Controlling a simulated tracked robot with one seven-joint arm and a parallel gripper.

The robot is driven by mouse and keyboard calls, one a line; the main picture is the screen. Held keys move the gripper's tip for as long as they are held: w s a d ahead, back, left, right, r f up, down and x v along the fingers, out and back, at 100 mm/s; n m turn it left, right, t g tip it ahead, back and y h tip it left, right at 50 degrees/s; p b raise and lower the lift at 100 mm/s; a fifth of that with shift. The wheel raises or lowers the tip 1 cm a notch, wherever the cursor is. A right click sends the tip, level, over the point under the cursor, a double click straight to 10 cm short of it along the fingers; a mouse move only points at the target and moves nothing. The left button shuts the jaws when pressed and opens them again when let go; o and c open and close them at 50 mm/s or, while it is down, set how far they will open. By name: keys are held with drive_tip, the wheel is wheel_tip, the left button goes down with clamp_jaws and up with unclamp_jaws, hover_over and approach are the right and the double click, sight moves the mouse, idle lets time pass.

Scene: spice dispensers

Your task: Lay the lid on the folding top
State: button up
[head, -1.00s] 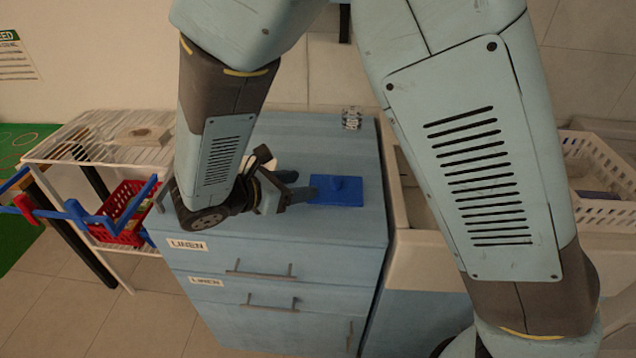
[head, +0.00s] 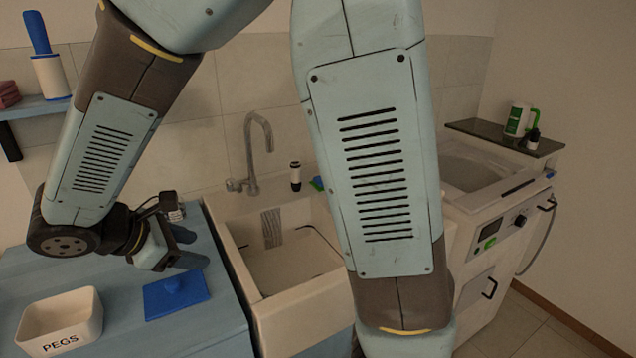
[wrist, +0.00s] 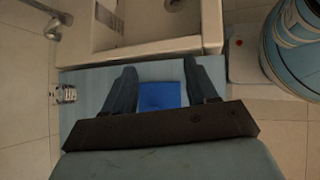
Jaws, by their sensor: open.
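The lid is a flat blue square with a small knob (head: 176,290). It lies flat, knob up, on the light blue cabinet top (head: 125,280), which I take to be the folding top. The lid also shows in the wrist view (wrist: 160,96), between my two fingers in the picture. My gripper (head: 196,250) is open and empty, just behind the lid in the head view and apart from it. In the wrist view its fingers (wrist: 162,78) point toward the sink side. The exact height above the top is hard to tell.
A white box marked PEGS (head: 60,322) stands on the top, left of the lid. A sink (head: 285,265) with a tap (head: 257,150) adjoins on the right. A washing machine (head: 490,235) stands further right. A patterned cup (wrist: 66,94) stands at the top's edge.

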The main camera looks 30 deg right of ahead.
drive_tip(key=s+d+r+m+y, duration=0.2)
drive_tip(key=s+d+r+m, duration=0.1)
drive_tip(key=d+m, duration=0.3)
drive_tip(key=s+d+r+m+t+y, duration=0.1)
drive_tip(key=s+d+r+m+y, duration=0.2)
drive_tip(key=d, duration=0.6)
drive_tip(key=s+d+r+m+y, duration=0.3)
drive_tip(key=d+r+m, duration=0.3)
drive_tip(key=m, duration=0.4)
drive_tip(key=shift+s+d+r+t, duration=0.3)
drive_tip(key=shift+s+d+r, duration=0.1)
drive_tip(key=shift+d, duration=0.35)
